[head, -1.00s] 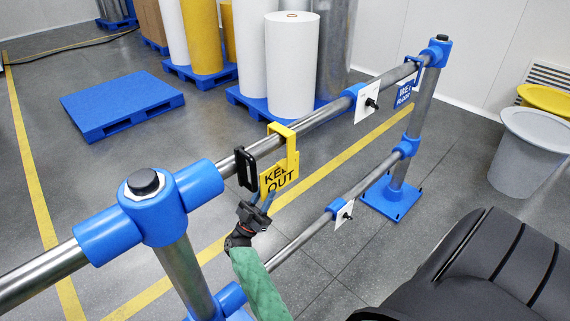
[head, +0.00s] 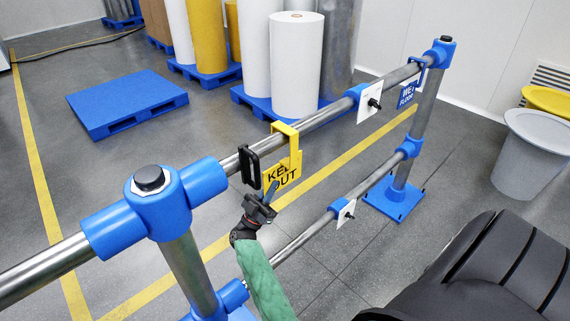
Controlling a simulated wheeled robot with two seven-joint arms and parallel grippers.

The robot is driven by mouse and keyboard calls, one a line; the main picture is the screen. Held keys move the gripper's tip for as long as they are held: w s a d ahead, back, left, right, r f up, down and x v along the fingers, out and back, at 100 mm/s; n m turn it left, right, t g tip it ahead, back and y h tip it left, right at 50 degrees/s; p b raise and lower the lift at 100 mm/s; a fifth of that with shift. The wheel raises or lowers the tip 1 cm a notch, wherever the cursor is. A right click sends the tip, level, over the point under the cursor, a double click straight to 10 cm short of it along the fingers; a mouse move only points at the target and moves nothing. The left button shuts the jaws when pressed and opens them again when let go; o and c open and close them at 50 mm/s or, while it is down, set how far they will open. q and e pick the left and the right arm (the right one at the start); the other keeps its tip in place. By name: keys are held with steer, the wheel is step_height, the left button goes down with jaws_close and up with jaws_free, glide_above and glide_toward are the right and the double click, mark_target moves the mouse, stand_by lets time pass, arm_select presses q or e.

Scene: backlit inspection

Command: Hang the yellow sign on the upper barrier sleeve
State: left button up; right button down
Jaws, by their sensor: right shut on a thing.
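The yellow sign (head: 291,162), lettered "KEEP OUT", has a yellow hook at its top that shows at the upper steel rail. I cannot tell whether the hook rests on the rail. My right gripper (head: 270,190), on a green-sleeved arm from below, is shut on the sign's lower left part, covering some lettering. A black handle-like piece (head: 249,165) shows just left of the sign. A blue sleeve (head: 356,92) with a white plate (head: 370,101) and black knob sits on the upper rail, right of and apart from the sign. My left gripper is out of view.
A blue sign (head: 407,95) hangs farther right near the far post (head: 424,110). A lower rail carries another white plate (head: 346,213). The near post's blue joint (head: 158,206) stands left. Blue pallet (head: 126,103), rolls (head: 297,65) and grey bin (head: 534,150) stand beyond.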

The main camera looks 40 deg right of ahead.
mark_target(269, 177)
stand_by(0.3)
steer(key=shift+r, duration=0.1)
steer(key=shift+r+p, duration=1.35)
steer(key=shift+r, duration=0.75)
steer(key=shift+a, duration=0.1)
